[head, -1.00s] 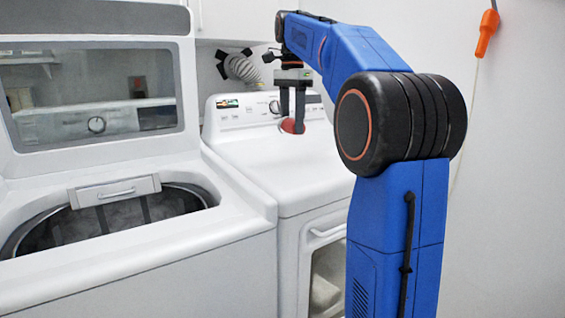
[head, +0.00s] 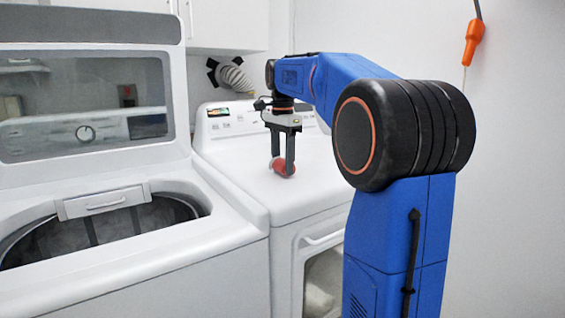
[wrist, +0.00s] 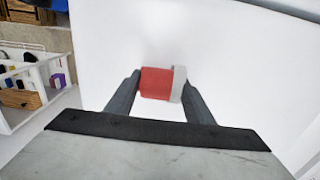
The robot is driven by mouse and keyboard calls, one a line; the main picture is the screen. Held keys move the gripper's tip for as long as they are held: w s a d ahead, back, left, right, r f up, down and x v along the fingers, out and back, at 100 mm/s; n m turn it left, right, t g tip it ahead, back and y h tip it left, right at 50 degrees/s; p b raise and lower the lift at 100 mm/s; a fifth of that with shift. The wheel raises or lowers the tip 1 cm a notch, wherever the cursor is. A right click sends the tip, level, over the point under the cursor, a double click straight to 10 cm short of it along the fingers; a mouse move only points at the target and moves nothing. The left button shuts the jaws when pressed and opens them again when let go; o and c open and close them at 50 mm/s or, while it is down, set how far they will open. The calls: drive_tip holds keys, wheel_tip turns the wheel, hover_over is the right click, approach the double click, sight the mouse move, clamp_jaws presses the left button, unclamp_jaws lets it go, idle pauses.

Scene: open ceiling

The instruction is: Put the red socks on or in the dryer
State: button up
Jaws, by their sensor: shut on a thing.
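The red socks (head: 286,167) are a small red roll with a pale end. In the wrist view the socks (wrist: 157,84) sit between the two dark fingers of my gripper (wrist: 159,88). In the head view my gripper (head: 283,168) points down and is shut on them, over the white top of the dryer (head: 250,181). The socks look at or just above the dryer top; I cannot tell whether they touch it. The dryer's front door is partly hidden by my arm.
A white top-load washer (head: 215,258) with its lid (head: 85,100) raised stands left of the dryer. An orange plug (head: 473,42) hangs at the right. Most of the dryer top is clear.

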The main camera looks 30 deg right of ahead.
sight(283, 159)
drive_tip(key=o, duration=1.1)
drive_tip(key=shift+f, duration=0.1)
drive_tip(key=shift+c, duration=0.2)
wheel_tip(283, 159, up, 12)
